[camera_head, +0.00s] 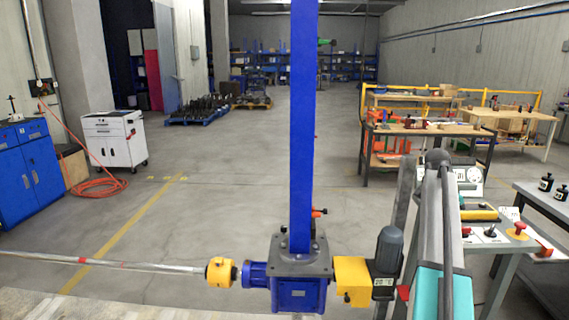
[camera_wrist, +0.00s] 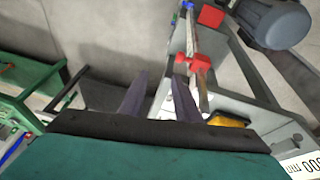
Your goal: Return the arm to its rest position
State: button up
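My gripper (camera_wrist: 160,76) shows in the wrist view as two dark fingers with a clear gap between them. It is open, and nothing is held in the gap. Its teal body (camera_wrist: 150,157) fills the bottom of that view. In the head view my arm (camera_head: 440,240) stretches up from the lower right, beside the grey motor. My fingers cannot be made out there. In the wrist view a red part (camera_wrist: 200,65) on a rail lies beyond the right finger, seemingly apart from it.
A blue screw jack (camera_head: 298,290) with a tall blue column (camera_head: 303,120) stands front centre. A yellow coupling (camera_head: 220,271) and grey motor (camera_head: 388,250) flank it. A bench with a red button (camera_head: 519,228) is right of my arm. Open floor (camera_head: 220,190) lies behind.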

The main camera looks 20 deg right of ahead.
jog(key=w+a+f+n+g+y, duration=0.1)
jog(key=w+a+f+n, duration=0.1)
jog(key=a+f, duration=1.15)
jog(key=w+a+f+n+g+y, duration=0.1)
jog(key=w+a+f+n, duration=0.15)
jog(key=a+f, duration=1.15)
jog(key=s+a+f+n+g, duration=0.1)
jog(key=s+a+f, duration=0.25)
jog(key=f, duration=0.25)
jog(key=s+a+f+n, duration=0.2)
jog(key=s+a+f, duration=0.15)
jog(key=f, duration=0.25)
jog(key=s+a+f+n+g, duration=0.1)
jog(key=s+a+f, duration=0.2)
jog(key=a+f, duration=0.25)
jog(key=s+a+f+n, duration=0.4)
jog(key=s+a, duration=0.1)
jog(key=s, duration=0.3)
jog(key=s+a+f+n+y, duration=0.1)
jog(key=s+a+f+n, duration=0.2)
jog(key=s+a, duration=0.3)
jog(key=s+a+f+n, duration=0.4)
jog(key=s+a+f, duration=0.1)
jog(key=s, duration=0.6)
jog(key=shift+a+f+n+y, duration=0.25)
jog(key=shift+f+n+y, duration=0.1)
jog(key=shift+f, duration=0.2)
jog(key=shift+s, duration=0.15)
